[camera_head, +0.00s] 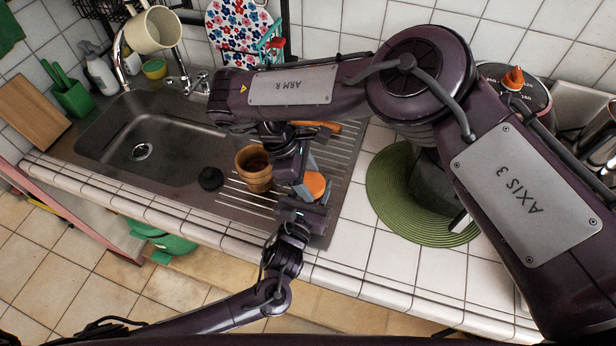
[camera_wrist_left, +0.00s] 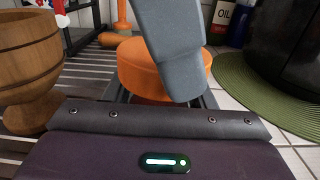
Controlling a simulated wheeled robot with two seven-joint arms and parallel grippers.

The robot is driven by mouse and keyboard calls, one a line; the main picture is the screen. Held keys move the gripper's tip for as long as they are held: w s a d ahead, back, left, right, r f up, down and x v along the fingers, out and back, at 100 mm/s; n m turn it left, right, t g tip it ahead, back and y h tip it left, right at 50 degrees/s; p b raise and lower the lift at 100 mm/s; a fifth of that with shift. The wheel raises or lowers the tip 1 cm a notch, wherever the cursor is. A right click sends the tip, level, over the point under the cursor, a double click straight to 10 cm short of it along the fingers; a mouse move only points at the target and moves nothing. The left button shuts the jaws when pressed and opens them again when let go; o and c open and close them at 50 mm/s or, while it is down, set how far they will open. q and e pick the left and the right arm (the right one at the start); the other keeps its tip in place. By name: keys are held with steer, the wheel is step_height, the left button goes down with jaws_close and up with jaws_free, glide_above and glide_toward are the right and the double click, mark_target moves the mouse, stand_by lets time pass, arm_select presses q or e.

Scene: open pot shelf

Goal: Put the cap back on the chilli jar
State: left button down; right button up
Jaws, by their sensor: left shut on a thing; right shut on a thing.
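The orange cap (camera_head: 315,184) is at the right part of the metal drainer, between my two grippers; it also shows in the left wrist view (camera_wrist_left: 140,72). My right gripper (camera_head: 308,180) comes down from above and is shut, with a grey finger across the cap's near side. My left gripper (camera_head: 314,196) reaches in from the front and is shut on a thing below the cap. The chilli jar's body is hidden by the grippers and the cap. I cannot tell whether the cap is seated on the jar.
A wooden cup (camera_head: 255,170) stands close on the left, near a black plug (camera_head: 210,178). The sink (camera_head: 140,120) lies further left. A green round mat (camera_head: 385,190) with a dark pot is on the right. Tiled counter (camera_head: 350,255) is clear in front.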

arm_select(q)
steer(key=shift+d, duration=0.1)
arm_select(e)
steer(key=shift+w+m+g, duration=0.1)
steer(key=shift+m+g, duration=0.3)
steer(key=shift+m, duration=0.7)
steer(key=o, duration=0.9)
steer(key=shift+o, duration=0.2)
steer(key=shift+r, duration=0.1)
steer(key=shift+r, duration=2.2)
steer(key=shift+c, duration=0.4)
